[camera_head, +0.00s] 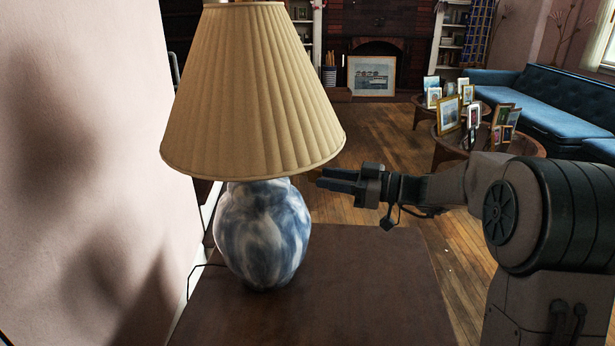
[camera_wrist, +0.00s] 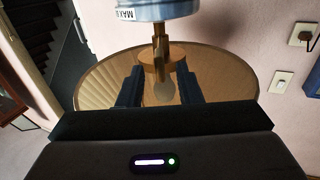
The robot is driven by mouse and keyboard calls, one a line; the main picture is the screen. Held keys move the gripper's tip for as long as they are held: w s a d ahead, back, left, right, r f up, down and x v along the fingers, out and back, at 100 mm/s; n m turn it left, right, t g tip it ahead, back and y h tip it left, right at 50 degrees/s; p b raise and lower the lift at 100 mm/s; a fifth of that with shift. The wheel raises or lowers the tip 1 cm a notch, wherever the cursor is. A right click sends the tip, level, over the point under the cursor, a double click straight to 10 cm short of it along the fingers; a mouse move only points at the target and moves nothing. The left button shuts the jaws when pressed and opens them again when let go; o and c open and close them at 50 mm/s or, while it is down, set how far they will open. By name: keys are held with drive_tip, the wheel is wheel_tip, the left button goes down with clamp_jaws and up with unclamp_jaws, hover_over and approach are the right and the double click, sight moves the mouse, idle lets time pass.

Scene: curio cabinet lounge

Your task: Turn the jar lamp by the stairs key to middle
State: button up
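The jar lamp stands on a dark wooden table, with a blue and white jar base (camera_head: 262,235) and a pleated tan shade (camera_head: 250,95). In the wrist view I look up under the shade (camera_wrist: 100,80); the jar (camera_wrist: 175,9) is at the top edge. A small part sticks out at the stem, but I cannot tell the key's position. My gripper (camera_head: 322,180) is right of the jar near the shade's lower rim. In the wrist view its fingers (camera_wrist: 159,88) are apart, with nothing held.
The dark tabletop (camera_head: 350,290) is clear to the right of the lamp. A pink wall (camera_head: 90,180) stands close on the left. Stairs (camera_wrist: 32,40) and a wall outlet (camera_wrist: 301,36) show in the wrist view. Framed pictures stand on round tables (camera_head: 510,148) near a blue sofa (camera_head: 550,95).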

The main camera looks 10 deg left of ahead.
sight(308, 175)
drive_tip(key=shift+w+a, duration=0.15)
drive_tip(key=shift+a, duration=1.25)
drive_tip(key=shift+w+a, duration=0.1)
drive_tip(key=shift+a, duration=1.25)
clamp_jaws()
